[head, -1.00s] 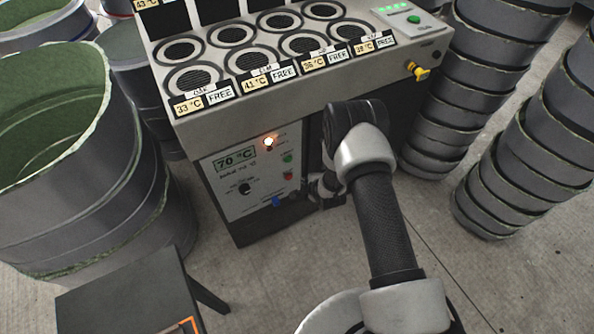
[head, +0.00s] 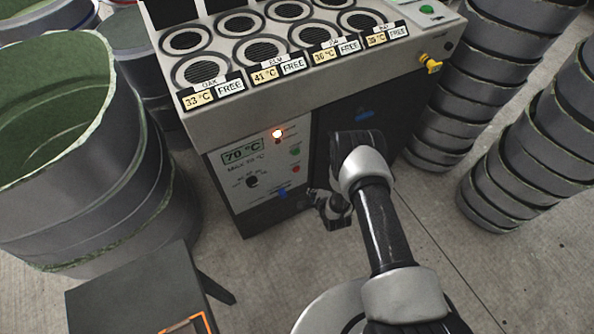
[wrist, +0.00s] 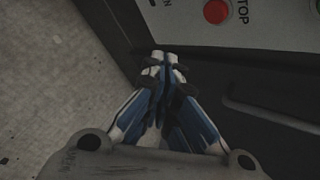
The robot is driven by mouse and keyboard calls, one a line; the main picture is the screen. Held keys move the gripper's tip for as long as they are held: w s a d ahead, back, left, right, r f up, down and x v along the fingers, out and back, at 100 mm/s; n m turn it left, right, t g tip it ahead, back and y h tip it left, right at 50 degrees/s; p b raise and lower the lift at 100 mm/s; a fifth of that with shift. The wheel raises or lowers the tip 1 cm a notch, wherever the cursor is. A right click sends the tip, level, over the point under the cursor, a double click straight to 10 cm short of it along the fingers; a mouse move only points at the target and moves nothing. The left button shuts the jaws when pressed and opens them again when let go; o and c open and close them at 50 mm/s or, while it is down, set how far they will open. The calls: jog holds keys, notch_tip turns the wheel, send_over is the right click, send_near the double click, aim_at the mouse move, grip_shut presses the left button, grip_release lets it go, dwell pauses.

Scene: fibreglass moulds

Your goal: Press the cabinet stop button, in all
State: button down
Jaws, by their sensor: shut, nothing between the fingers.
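The cabinet's control panel (head: 228,185) faces me in the head view. Its red stop button (head: 296,169) sits at the panel's right side, below a green button (head: 295,151). In the wrist view the red button (wrist: 216,11) shows at the top edge, beside the word STOP. My gripper (wrist: 160,56) is shut and empty, with its tips at the panel's lower edge, below and left of the button in that picture. They appear apart from the button. In the head view my gripper (head: 314,193) is low in front of the cabinet, partly hidden by my wrist.
An orange lamp (head: 277,133) glows above the buttons, near a 70 °C display (head: 242,152) and black selector knob (head: 252,181). A yellow knob (head: 431,63) juts from the cabinet's right. Mould stacks (head: 530,150) stand right, a green-lined mould (head: 50,110) left, a dark table (head: 135,295) front left.

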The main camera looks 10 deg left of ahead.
jog(key=w+a+b, duration=0.4)
jog(key=w, duration=0.2)
jog(key=shift+w+a, duration=0.2)
jog(key=shift+w, duration=0.05)
dwell(1.3)
jog(key=shift+w+a+b, duration=0.25)
jog(key=shift+w+b, duration=0.05)
jog(key=shift+b, duration=0.1)
jog(key=shift+w+a+b, duration=0.25)
jog(key=shift+w+b, duration=0.15)
dwell(0.5)
jog(key=shift+s+d, duration=0.1)
jog(key=shift+s, duration=0.05)
dwell(0.3)
jog(key=shift+s+d+p, duration=0.4)
jog(key=shift+s, duration=0.2)
jog(key=shift+s+d+p, duration=0.55)
jog(key=shift+s+d, duration=0.15)
jog(key=shift+s, duration=0.35)
jog(key=shift+s+d+p, duration=0.5)
jog(key=shift+s+d, duration=0.2)
jog(key=shift+s, duration=0.3)
